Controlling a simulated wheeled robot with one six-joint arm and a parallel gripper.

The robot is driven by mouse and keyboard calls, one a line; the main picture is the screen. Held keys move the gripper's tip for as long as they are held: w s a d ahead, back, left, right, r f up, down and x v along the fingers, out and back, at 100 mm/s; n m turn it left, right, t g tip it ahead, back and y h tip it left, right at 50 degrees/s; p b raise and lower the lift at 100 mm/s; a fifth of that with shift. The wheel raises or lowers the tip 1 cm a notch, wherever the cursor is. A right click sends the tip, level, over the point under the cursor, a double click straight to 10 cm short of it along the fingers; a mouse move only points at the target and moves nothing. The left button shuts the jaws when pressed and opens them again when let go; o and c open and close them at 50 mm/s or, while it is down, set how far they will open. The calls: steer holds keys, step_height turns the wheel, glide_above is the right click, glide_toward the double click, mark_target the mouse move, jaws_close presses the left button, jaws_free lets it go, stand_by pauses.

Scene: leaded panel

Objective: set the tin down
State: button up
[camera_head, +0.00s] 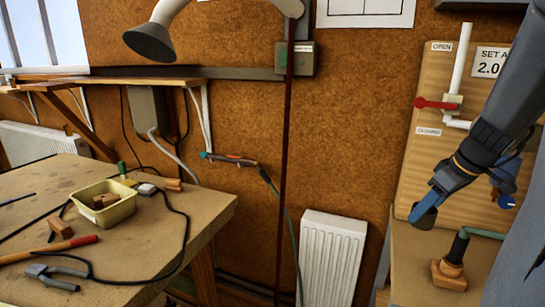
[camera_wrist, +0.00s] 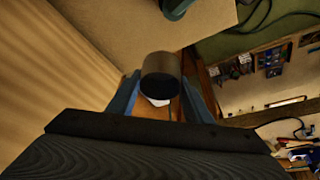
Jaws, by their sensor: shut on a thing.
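The tin (camera_wrist: 161,84) is a dark grey cylinder between the two blue fingers of my gripper (camera_wrist: 160,98) in the wrist view. The fingers are shut on its sides. In the head view my gripper (camera_head: 432,203) hangs at the right, pointing down and left. It is in front of a wooden board and above a tan bench top.
A wooden block with a green-handled tool (camera_head: 450,270) stands on the right bench (camera_head: 408,262) below my gripper. The board (camera_head: 428,160) behind carries a red valve lever (camera_head: 437,104). A left table (camera_head: 130,240) holds a yellow tub (camera_head: 105,215) and tools. A white radiator (camera_head: 332,258) stands between.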

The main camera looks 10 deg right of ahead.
step_height(320, 180, up, 6)
steer(key=shift+f+p, duration=0.15)
steer(key=shift+p, duration=0.75)
steer(key=w+a+f+m+h+b, duration=0.15)
steer(key=w+a+f, duration=0.25)
steer(key=a+f, duration=0.8)
steer(key=w+a+f+m+b, duration=0.15)
steer(key=w+a+f, duration=0.25)
steer(key=a+f, duration=0.85)
steer(key=w+a+r+n+y, duration=0.1)
steer(key=w+a+r, duration=0.3)
steer(key=r, duration=0.5)
steer(key=shift+w+n+p, duration=0.3)
steer(key=shift+w+n, duration=0.15)
steer(key=shift+n, duration=0.25)
